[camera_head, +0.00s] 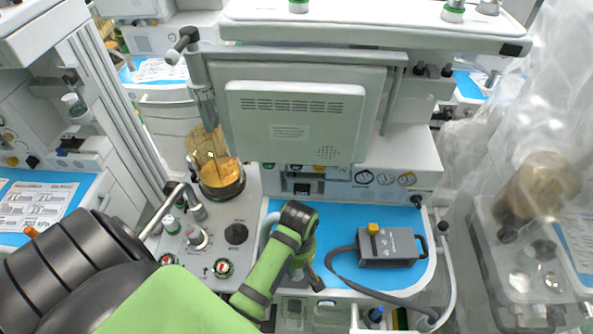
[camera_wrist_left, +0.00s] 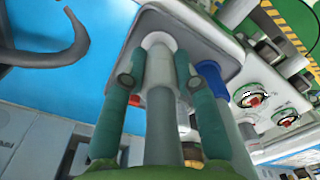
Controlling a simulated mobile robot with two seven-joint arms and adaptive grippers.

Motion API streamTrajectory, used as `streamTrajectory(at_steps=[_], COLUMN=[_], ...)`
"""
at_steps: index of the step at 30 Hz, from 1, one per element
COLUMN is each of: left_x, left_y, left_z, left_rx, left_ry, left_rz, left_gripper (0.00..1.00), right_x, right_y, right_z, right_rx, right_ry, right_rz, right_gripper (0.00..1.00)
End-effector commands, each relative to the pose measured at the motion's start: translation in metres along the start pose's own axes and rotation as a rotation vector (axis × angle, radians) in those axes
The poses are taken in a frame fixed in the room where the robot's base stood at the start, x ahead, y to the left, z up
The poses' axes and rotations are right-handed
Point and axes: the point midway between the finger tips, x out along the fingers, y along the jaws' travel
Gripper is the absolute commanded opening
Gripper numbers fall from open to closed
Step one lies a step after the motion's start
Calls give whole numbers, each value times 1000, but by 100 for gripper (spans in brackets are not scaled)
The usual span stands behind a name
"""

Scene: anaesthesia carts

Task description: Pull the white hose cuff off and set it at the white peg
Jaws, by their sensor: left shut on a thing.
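My left gripper (camera_head: 306,270) points down at the front edge of the blue worktop in the head view. In the left wrist view its two green fingers (camera_wrist_left: 158,80) are closed around a pale grey-white tubular piece, which I take to be the white hose cuff (camera_wrist_left: 160,68). The cuff's far end meets a grey block (camera_wrist_left: 205,40); I cannot tell whether it is still seated there. A grey hose (camera_wrist_left: 162,132) runs from the cuff toward the camera. In the head view my gripper hides the cuff. I cannot make out the white peg for certain. My right gripper is not in view.
A blue cylindrical piece (camera_wrist_left: 212,78) stands close beside the right finger. A grey box (camera_head: 388,247) with a dark hose lies on the blue worktop (camera_head: 335,217). The monitor (camera_head: 290,122) stands behind, and a gold-filled canister (camera_head: 219,172) stands to the left.

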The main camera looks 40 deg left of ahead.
Motion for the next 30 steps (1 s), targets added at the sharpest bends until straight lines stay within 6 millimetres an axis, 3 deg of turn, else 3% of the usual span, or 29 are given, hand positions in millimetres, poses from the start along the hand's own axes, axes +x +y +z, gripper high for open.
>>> streamTrajectory(at_steps=[30], left_x=[12], left_y=[0], left_z=[0], left_rx=[0], left_ry=[0], left_rz=[-1], left_gripper=[0], right_x=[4], right_y=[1], right_z=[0], right_rx=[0], right_ry=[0], right_rz=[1], right_gripper=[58])
